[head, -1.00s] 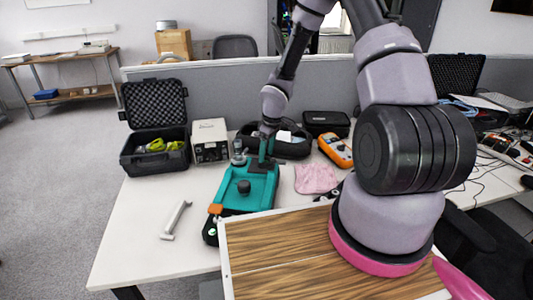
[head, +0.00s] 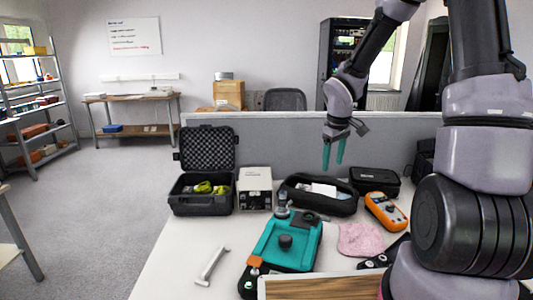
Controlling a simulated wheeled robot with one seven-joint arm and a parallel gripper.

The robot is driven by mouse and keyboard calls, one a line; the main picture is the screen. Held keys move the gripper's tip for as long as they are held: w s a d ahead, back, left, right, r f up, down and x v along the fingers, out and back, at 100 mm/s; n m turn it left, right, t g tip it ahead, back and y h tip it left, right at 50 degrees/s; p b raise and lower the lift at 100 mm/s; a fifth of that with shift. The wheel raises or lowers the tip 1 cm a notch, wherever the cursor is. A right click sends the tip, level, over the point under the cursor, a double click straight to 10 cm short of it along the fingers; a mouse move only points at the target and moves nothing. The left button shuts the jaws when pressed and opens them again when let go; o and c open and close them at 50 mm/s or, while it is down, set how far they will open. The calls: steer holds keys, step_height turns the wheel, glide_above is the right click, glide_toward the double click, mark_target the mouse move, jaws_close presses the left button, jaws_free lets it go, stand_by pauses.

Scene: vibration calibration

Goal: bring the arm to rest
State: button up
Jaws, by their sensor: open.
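My gripper (head: 332,157) has two teal fingers that hang downward with a gap between them. It is empty and raised in the air above the back of the table, in front of the grey partition. In the picture it is above the black soft case (head: 318,194) and touches nothing. My arm runs from the lower right up out of the top of the view and down again to the gripper. The teal calibration device (head: 287,243) sits on the table below, with a dark round knob on top and a small metal piece at its back edge.
An open black hard case (head: 203,203), a beige instrument box (head: 255,189) and an orange multimeter (head: 385,212) stand on the white table. A pink cloth (head: 360,239) and a pale handle-shaped tool (head: 212,266) lie near the device. The grey partition (head: 265,145) stands behind.

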steer(key=s+d+r+m+t, duration=0.1)
steer(key=s+r+m, duration=0.2)
steer(key=s+r, duration=0.35)
steer(key=s+d+r+m+t, duration=0.1)
steer(key=s+r+m, duration=0.2)
steer(key=r, duration=0.7)
steer(key=s+a+r+m+t+y, duration=0.1)
steer(key=s+r+m+t+y, duration=0.1)
steer(key=s+r, duration=0.6)
steer(key=s+m+t, duration=0.1)
steer(key=s+m, duration=0.1)
steer(key=s, duration=0.2)
steer(key=shift+a+m+y, duration=0.2)
steer(key=shift+m+y, duration=0.1)
